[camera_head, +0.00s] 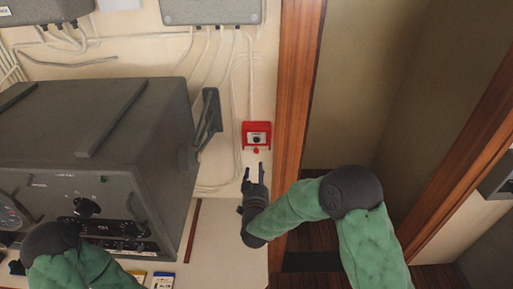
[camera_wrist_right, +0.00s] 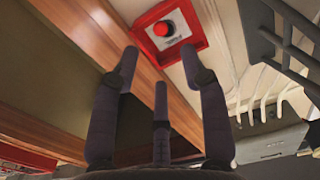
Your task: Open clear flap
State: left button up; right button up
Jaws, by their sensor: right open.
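A small red box (camera_head: 257,127) is fixed to the cream wall, left of the wooden door frame. In the right wrist view the red box (camera_wrist_right: 196,43) shows a pale plate with a round red button (camera_wrist_right: 163,28). I cannot make out the edges of a clear flap on it. My right gripper (camera_head: 254,171) is open and empty, just below the box in the head view. Its fingers (camera_wrist_right: 160,55) point toward the box in the right wrist view; I cannot tell whether they touch it. My left arm (camera_head: 75,265) shows at the lower left, its gripper out of sight.
A large grey equipment cabinet (camera_head: 125,115) with a dark bracket (camera_head: 207,120) stands left of the box. Cables (camera_head: 236,75) run down the wall beside it. The wooden door frame (camera_head: 297,90) is close on the right, with an open doorway beyond.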

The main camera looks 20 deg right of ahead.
aim_at(256, 152)
jog(key=p+x, duration=0.1)
jog(key=x, duration=0.8)
jog(key=shift+w+d+r, duration=0.1)
jog(key=shift+w, duration=0.45)
grip_shut()
